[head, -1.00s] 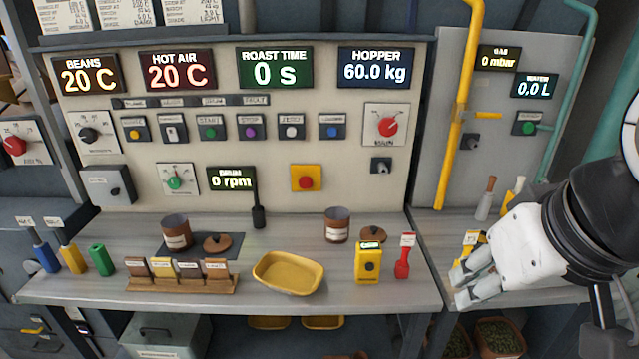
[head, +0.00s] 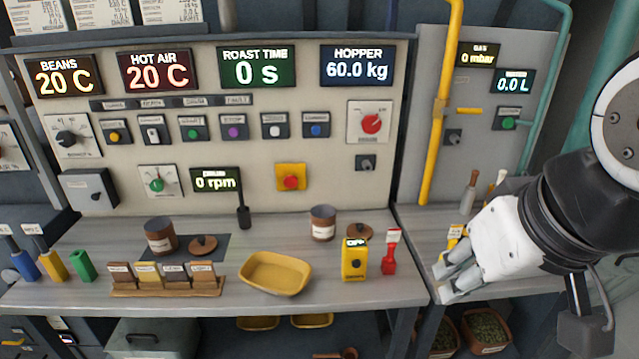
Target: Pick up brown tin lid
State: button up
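Two brown tin lids with small knobs lie on the grey counter. One lid (head: 203,245) is on a dark mat (head: 219,240), right of a brown tin (head: 161,236) with a pale label. The other lid (head: 359,231) lies right of a second brown tin (head: 322,223), partly hidden behind the yellow OFF device. Both tins stand upright. My gripper (head: 452,283) is at the right, over the right-hand counter, well apart from both lids. Its fingers point left and down, and I see nothing held. The finger gap is hard to judge.
A yellow tray (head: 275,273), a wooden rack of cards (head: 167,283), the yellow OFF device (head: 355,259) and a red tool (head: 390,252) stand along the counter front. A black-handled stick (head: 243,214) stands behind. The control panel (head: 130,200) rises at the back.

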aim_at(357, 230)
jog(key=i+l+u, duration=0.3)
jog(key=i+l, duration=0.5)
